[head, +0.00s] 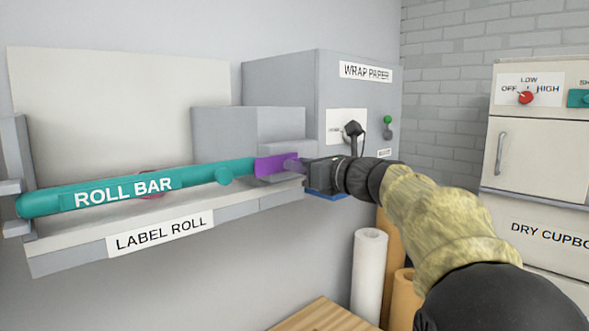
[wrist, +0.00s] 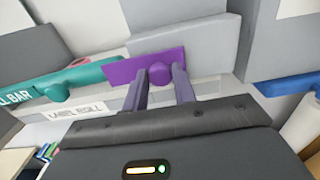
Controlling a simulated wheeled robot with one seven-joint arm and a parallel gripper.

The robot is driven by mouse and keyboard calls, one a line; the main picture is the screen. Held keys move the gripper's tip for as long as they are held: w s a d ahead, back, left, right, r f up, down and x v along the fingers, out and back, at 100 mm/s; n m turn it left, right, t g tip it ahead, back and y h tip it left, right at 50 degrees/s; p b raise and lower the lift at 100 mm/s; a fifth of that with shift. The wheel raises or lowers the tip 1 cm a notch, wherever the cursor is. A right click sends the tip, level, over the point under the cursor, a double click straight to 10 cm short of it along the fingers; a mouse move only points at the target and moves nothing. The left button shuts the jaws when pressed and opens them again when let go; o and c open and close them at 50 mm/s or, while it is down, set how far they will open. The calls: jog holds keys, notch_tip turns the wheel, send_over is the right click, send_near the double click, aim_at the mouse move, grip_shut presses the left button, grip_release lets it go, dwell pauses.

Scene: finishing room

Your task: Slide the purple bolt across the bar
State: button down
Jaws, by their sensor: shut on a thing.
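The purple bolt (head: 277,164) is a flat plate with a rounded knob, at the right end of the teal roll bar (head: 100,193). In the wrist view the purple bolt (wrist: 143,68) lies just right of the teal bar (wrist: 78,80), with its left edge at or very near the bar's end. My gripper (head: 301,166) reaches in from the right. In the wrist view my gripper (wrist: 162,80) has its two fingers shut on the bolt's knob, one on each side. The teal bar carries its own small knob (head: 224,176).
A ledge labelled LABEL ROLL (head: 160,233) runs below the bar. A grey WRAP PAPER box (head: 352,95) with a black lever stands behind my gripper. Upright paper rolls (head: 368,270) stand below my arm. A dry cupboard (head: 535,170) is at the right.

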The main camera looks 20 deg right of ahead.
jog(key=shift+a+f, duration=0.1)
jog(key=shift+f, duration=0.05)
jog(key=c, duration=1.6)
grip_release()
jog(key=o, duration=0.4)
jog(key=shift+s, duration=0.1)
jog(key=shift+c, duration=0.2)
jog(key=shift+o, duration=0.4)
jog(key=shift+s+a, duration=0.1)
jog(key=shift+s, duration=0.05)
jog(key=b+v, duration=0.6)
jog(key=v, duration=1.1)
jog(key=shift+s, duration=0.2)
